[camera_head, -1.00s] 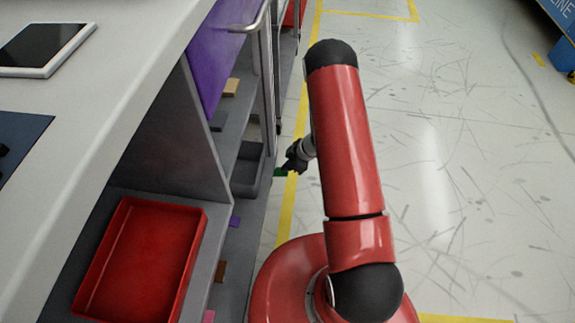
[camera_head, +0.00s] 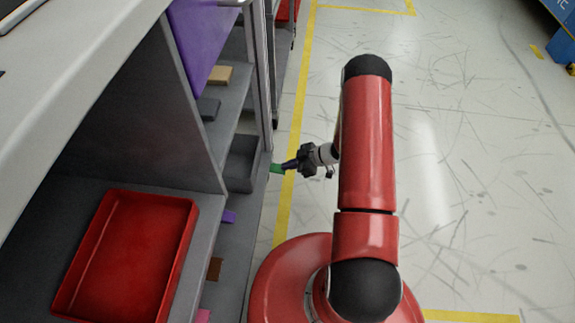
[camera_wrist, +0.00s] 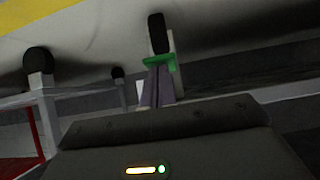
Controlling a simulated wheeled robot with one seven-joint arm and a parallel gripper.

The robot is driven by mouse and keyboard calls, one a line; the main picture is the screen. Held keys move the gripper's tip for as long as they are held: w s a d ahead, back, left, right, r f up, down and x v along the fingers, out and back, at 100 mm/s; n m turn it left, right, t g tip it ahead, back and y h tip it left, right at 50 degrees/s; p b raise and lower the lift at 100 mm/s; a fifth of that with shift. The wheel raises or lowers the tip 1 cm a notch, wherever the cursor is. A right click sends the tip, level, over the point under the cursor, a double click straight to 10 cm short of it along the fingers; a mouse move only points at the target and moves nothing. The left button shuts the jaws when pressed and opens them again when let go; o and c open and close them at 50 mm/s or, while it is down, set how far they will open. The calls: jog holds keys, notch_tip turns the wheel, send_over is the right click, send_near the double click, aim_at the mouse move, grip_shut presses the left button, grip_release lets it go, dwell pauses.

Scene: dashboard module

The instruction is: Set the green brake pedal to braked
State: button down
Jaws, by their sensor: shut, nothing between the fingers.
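The green brake pedal (camera_head: 276,168) shows as a small green piece at the outer edge of the lower shelf, left of my gripper. My gripper (camera_head: 287,165) points left, with its fingertips right at the pedal. In the wrist view, the green pedal (camera_wrist: 159,62) lies across the tips of my shut gripper fingers (camera_wrist: 156,84), with a black pad just beyond. The fingers hold nothing between them. They hide part of the pedal, and I cannot tell whether they touch it or how far it is pressed.
A red tray (camera_head: 125,258) lies on the shelf at the lower left. A dark grey bin (camera_head: 242,162) sits on the rack left of the pedal. In the wrist view, posts with black round ends (camera_wrist: 38,62) stand to the left. Open floor (camera_head: 470,180) lies to the right.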

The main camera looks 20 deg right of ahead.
jog(key=shift+r, duration=0.2)
jog(key=shift+r+p, duration=0.65)
jog(key=shift+p, duration=0.1)
